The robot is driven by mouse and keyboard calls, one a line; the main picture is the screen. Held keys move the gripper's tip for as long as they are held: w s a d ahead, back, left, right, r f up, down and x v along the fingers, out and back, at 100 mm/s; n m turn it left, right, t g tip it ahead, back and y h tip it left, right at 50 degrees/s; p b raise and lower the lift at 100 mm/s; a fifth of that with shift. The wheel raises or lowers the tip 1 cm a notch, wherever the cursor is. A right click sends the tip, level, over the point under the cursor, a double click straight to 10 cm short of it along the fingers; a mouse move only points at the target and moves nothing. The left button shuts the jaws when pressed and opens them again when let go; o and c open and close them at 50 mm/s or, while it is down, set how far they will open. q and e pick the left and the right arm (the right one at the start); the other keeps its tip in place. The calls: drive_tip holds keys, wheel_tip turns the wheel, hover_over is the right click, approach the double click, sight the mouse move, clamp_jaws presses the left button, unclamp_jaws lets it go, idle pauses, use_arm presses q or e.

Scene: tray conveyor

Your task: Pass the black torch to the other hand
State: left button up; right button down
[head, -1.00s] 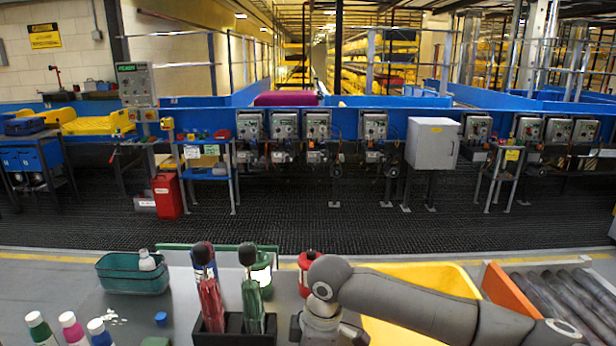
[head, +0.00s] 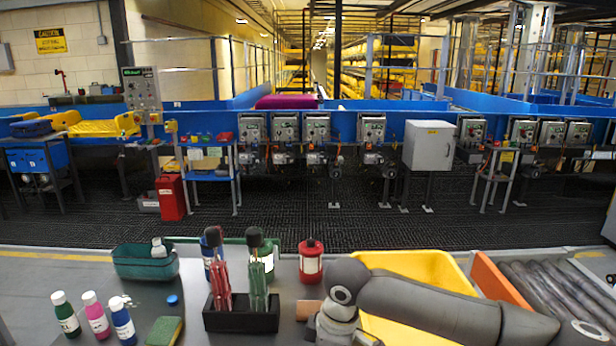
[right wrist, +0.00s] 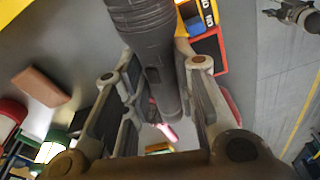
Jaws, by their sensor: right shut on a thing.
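The black torch (right wrist: 143,40) is a dark, ribbed cylinder running from the top edge of the right wrist view down between the fingers. My right gripper (right wrist: 162,72) is shut on it, with one finger on each side. In the head view my right arm comes in from the right and bends down at the bottom; the gripper and torch cannot be made out there. My left gripper is in neither view.
A black holder (head: 241,319) with red-handled and green-handled tools stands on the table, near a red-capped jar (head: 311,263). Small bottles (head: 96,315), a sponge (head: 165,331) and a teal basket (head: 144,264) are at left. A yellow bin (head: 425,268) lies behind my right arm.

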drive_tip(key=s+d+r+m, duration=0.3)
drive_tip(key=d+m, duration=0.4)
drive_tip(key=d, duration=0.1)
drive_tip(key=s+d+r+m+t+h, duration=0.1)
drive_tip(key=s+d+r+m, duration=0.2)
drive_tip(key=d+m, duration=0.5)
drive_tip(key=shift+s+t+h, duration=0.2)
drive_tip(key=shift+t+h, duration=0.1)
drive_tip(key=shift+a, duration=0.15)
